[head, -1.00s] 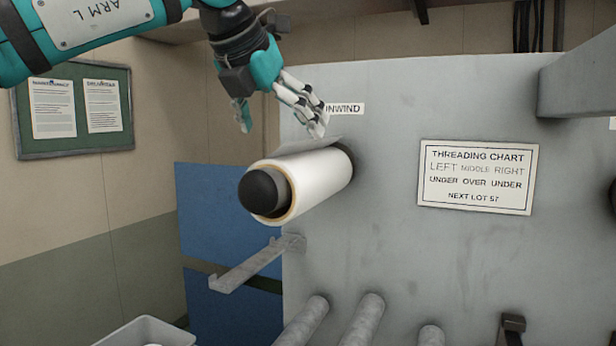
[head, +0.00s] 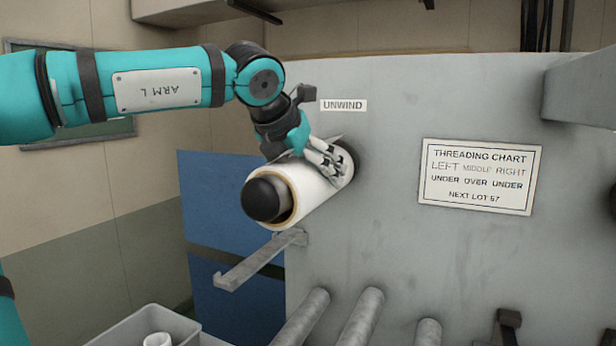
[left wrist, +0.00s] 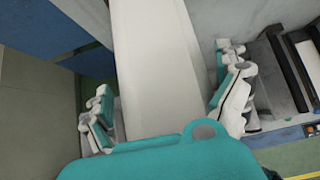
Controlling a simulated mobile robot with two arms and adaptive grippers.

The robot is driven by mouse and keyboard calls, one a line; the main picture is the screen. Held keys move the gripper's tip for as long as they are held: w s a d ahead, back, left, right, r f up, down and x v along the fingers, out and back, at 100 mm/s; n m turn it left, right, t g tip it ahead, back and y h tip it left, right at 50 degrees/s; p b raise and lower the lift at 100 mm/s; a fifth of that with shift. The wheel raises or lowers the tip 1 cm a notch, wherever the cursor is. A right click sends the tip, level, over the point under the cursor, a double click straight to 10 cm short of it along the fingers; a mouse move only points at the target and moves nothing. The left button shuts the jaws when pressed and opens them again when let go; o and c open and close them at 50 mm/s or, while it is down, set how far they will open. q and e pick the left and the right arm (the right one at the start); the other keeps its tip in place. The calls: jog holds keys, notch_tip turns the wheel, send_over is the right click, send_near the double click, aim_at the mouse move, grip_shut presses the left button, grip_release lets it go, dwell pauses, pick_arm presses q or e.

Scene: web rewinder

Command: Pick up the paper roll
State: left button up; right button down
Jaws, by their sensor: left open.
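The white paper roll (head: 318,189) sits on a dark spindle that sticks out of the grey machine panel under the UNWIND label. Its brown core edge and the dark spindle end (head: 262,199) face me. My left gripper (head: 318,160) is over the top of the roll near the panel, its far finger hidden in the head view. In the left wrist view the roll (left wrist: 160,65) runs between the spread fingers of my left gripper (left wrist: 165,108). The fingers are open on either side of it; I cannot tell whether they touch it. My right gripper is not in view.
A grey bracket arm (head: 258,262) juts out below the roll. Several grey rollers (head: 360,318) are lower on the panel. A grey bin (head: 125,328) with a white tube stands at the lower left. The threading chart (head: 478,177) is to the right.

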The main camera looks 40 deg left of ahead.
pick_arm(q)
jog(key=shift+s+d+r, duration=0.1)
jog(key=shift+s, duration=0.05)
jog(key=shift+c, duration=1.2)
jog(key=c, duration=1.2)
jog(key=shift+r, duration=0.1)
jog(key=shift+r, duration=0.1)
